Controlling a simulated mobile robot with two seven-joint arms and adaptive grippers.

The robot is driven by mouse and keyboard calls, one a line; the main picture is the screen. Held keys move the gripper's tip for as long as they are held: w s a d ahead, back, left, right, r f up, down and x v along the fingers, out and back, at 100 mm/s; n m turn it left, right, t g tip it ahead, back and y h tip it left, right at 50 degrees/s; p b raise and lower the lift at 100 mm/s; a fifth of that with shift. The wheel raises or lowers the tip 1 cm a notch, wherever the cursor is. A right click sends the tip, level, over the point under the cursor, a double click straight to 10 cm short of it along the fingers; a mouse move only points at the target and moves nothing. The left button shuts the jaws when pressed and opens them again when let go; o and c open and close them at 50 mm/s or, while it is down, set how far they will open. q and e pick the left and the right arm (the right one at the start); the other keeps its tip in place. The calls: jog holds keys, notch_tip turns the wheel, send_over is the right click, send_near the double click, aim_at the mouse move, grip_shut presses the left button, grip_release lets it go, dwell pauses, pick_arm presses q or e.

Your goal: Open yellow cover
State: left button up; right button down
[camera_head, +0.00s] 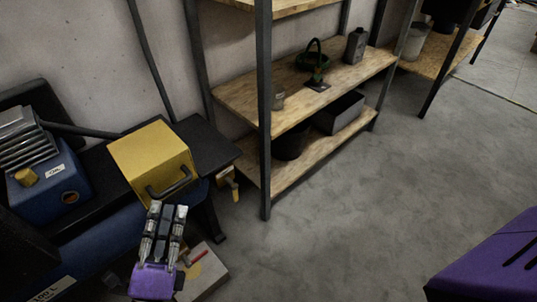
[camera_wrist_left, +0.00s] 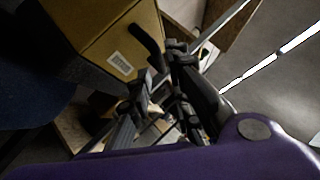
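The yellow cover (camera_head: 153,155) is a box-shaped hood on a dark bench at left in the head view. It looks shut. A dark bar handle (camera_head: 170,184) is fixed to its front face. My left gripper (camera_head: 167,208) is just below the handle, fingers pointing at it, with a gap between the fingers and nothing seen held. In the left wrist view the cover (camera_wrist_left: 95,30) is at upper left, and its handle (camera_wrist_left: 147,42) ends close to the fingertips (camera_wrist_left: 162,62). Contact with the handle cannot be told. My right gripper is out of view.
A blue machine (camera_head: 50,188) stands left of the cover. A shelf with wooden boards (camera_head: 235,97) stands behind and to the right, holding a green-handled item (camera_head: 315,62) and a dark bin (camera_head: 340,112). Open floor (camera_head: 330,220) lies at right.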

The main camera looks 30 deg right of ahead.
aim_at(173, 188)
pick_arm(q)
jog(key=x, duration=0.5)
jog(key=shift+w+d+r, duration=0.1)
jog(key=shift+w+d, duration=0.05)
jog(key=shift+w, duration=0.05)
jog(key=shift+w+d+r, duration=0.2)
jog(key=shift+w+d, duration=0.05)
jog(key=shift+w, duration=0.1)
grip_shut()
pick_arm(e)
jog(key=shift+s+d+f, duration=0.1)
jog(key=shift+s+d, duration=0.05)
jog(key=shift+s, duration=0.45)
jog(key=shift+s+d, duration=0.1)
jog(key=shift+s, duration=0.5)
